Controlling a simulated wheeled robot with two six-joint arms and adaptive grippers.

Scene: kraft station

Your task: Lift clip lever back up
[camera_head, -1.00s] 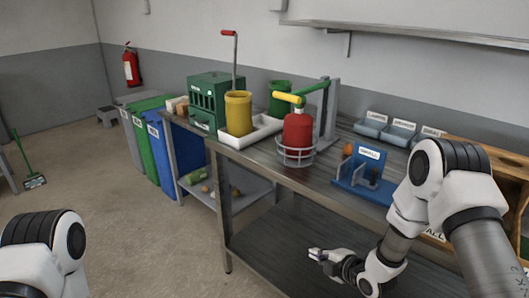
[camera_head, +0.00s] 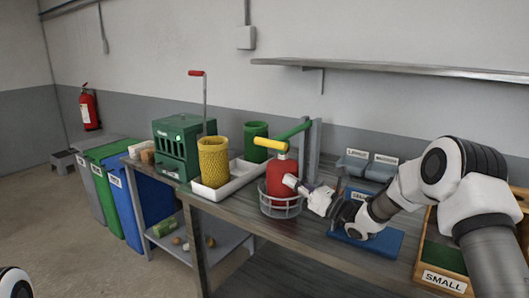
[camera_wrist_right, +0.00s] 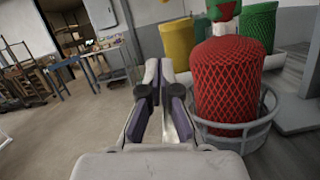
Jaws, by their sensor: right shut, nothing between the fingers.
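The clip lever is a green arm (camera_head: 294,131) with a yellow handle (camera_head: 271,144), on a grey post (camera_head: 314,145). The handle sits low, just over the top of a red net-covered cylinder (camera_head: 279,174). The cylinder stands in a wire ring basket (camera_head: 280,207); in the wrist view the red netting (camera_wrist_right: 227,85) fills the right side. My right gripper (camera_head: 288,181) is shut and empty, in front of the red cylinder and below the handle. In the wrist view its fingertips (camera_wrist_right: 163,65) are left of the netting; contact cannot be told. My left gripper is out of view.
A green crate machine (camera_head: 180,148) with a red-knobbed crank is at left. A blue stand (camera_head: 382,245) lies under my right arm. A wooden box marked SMALL (camera_head: 443,281) is at right.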

